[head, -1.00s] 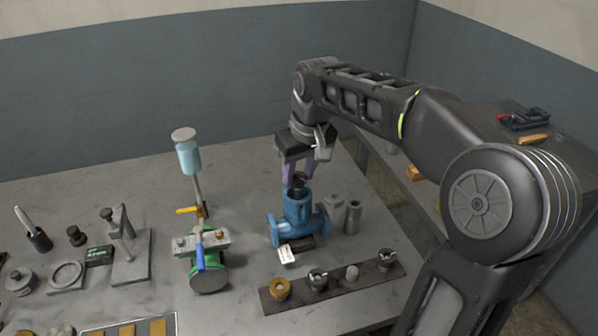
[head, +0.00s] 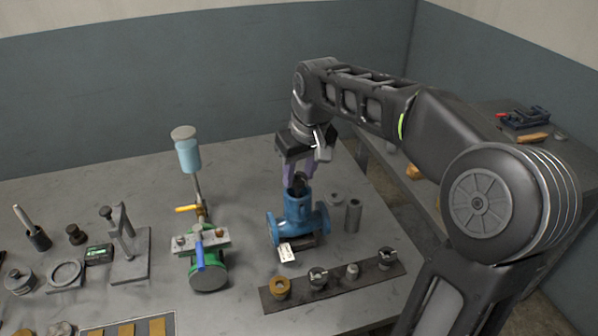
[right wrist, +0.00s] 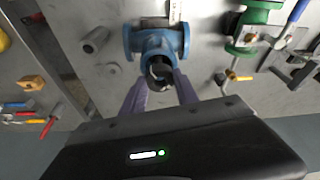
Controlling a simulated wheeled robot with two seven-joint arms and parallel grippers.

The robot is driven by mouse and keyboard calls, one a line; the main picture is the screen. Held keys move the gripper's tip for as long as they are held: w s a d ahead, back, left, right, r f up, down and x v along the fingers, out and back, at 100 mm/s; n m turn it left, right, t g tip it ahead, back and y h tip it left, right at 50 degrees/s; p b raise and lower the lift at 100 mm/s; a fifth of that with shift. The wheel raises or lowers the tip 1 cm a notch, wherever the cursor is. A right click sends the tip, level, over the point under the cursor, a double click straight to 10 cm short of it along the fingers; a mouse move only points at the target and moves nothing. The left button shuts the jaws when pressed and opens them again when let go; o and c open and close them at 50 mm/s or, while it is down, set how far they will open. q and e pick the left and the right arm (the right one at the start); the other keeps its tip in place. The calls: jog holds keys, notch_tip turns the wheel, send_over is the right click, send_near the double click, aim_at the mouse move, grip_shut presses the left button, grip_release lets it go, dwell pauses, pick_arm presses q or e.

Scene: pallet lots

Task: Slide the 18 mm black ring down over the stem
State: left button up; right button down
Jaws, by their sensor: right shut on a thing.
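The blue valve body (head: 297,209) stands on the table with flanges to its sides. My right gripper (head: 298,182) points down above its neck, its purple fingers shut on a small dark piece, which I take to be the black ring (right wrist: 160,69). In the right wrist view, the fingers (right wrist: 163,88) reach to the open top of the blue body (right wrist: 158,44). The stem is hidden by the fingers and the dark piece, so I cannot tell whether the ring is around it or just above it. My left gripper is not in view.
A grey cylinder (head: 353,215) and a low grey disc (head: 336,198) are right of the valve. A dark strip (head: 333,287) with several fittings lies in front. A green valve (head: 208,274) with a blue handle stands left. A white tag (head: 286,253) lies at the valve's front.

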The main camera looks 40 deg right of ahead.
jog(key=shift+f+b, duration=0.7)
jog(key=shift+f, duration=0.35)
jog(key=c, duration=0.8)
grip_release()
jog(key=shift+c, duration=0.2)
jog(key=shift+o, duration=0.6)
jog(key=shift+o, duration=1.4)
jog(key=shift+r, duration=0.1)
jog(key=shift+r+p, duration=2.85)
jog(key=shift+r, duration=0.65)
